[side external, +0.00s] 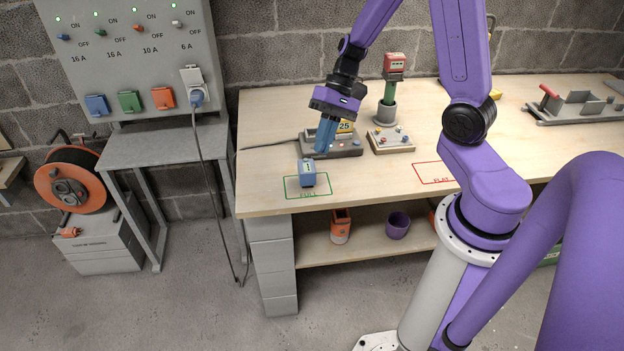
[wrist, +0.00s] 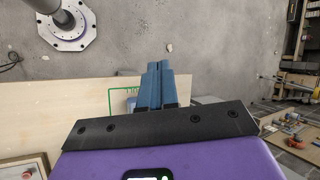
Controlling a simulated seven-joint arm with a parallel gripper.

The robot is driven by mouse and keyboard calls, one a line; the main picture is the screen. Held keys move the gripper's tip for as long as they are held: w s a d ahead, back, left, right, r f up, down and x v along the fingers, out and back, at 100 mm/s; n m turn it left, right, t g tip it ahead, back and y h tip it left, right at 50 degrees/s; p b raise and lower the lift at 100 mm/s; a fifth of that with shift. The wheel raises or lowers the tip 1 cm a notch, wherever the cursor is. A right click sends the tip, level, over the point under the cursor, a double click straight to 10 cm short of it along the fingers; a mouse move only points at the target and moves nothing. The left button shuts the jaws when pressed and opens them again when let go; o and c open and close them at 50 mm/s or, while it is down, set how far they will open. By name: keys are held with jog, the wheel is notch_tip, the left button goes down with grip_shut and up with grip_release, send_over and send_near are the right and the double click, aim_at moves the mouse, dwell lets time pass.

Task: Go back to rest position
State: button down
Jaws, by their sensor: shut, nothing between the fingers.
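My gripper (side external: 325,136) is over the left part of the wooden bench (side external: 265,155), its blue fingers pointing down and closed together with nothing between them. The closed fingers (wrist: 156,82) also show in the wrist view. A blue block-shaped pack (side external: 308,174) stands in the green-outlined "FULL" zone (side external: 290,194), just below and left of the fingertips and apart from them. In the wrist view the fingers hide most of it. A grey charger-like unit (side external: 345,146) with a yellow display marked 25 sits right behind the fingers and is partly hidden by them.
The red-outlined "FLAT" zone (side external: 430,173) is empty. A socket panel (side external: 140,50) with a hanging cable and an orange reel (side external: 70,185) are at left.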

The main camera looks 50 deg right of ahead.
jog(key=s+a+r+n+h, duration=0.2)
jog(key=s+r+n+h, duration=0.1)
jog(key=s+n, duration=0.6)
jog(key=s+a+r+n+h, duration=0.3)
jog(key=s+n, duration=0.6)
jog(key=shift+s+a+r+t+h, duration=0.2)
jog(key=shift+s+a+t+h, duration=0.1)
jog(key=shift+t, duration=0.1)
